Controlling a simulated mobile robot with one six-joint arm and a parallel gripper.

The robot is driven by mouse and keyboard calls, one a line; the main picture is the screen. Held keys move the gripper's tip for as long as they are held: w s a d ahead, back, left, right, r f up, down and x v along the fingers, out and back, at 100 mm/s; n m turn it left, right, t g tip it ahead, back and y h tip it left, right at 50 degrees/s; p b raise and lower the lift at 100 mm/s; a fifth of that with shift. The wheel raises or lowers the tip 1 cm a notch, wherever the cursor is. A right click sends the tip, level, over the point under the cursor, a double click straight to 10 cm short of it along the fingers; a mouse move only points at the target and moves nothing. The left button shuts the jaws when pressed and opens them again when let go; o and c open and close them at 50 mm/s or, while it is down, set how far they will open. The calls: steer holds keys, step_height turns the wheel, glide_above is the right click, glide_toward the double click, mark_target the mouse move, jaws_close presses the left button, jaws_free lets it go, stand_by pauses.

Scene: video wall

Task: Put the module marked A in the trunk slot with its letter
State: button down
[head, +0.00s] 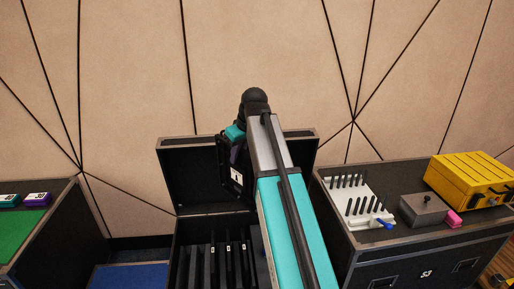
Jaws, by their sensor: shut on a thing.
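My gripper (235,148) is over the open black trunk (180,226), partly hidden by my own arm. It is shut on a dark module (224,166) with a white label on its lower part; the letter is too small to read surely. The module hangs upright, slightly tilted, in front of the raised trunk lid (187,170), above the slots. Inside the trunk are upright dark dividers or panels, several with small white labels (228,247) that I cannot read. The right part of the trunk's inside is hidden behind my arm.
At right, a dark case holds a white rack (345,191) with black pegs, a grey box (423,209), a pink block (454,219) and a yellow case (468,179). At left, a case with a green top (30,235) holds a purple-edged module (38,199) and a teal-edged one.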

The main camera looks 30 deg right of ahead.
steer(key=s+a+f+m, duration=0.1)
steer(key=s+a+f, duration=0.1)
steer(key=s+a, duration=0.2)
steer(key=s+a+f+m+h, duration=0.1)
steer(key=s+a, duration=0.3)
steer(key=a, duration=0.6)
steer(key=shift+f+m, duration=0.45)
steer(key=shift+m, duration=0.15)
steer(key=shift+a, duration=0.1)
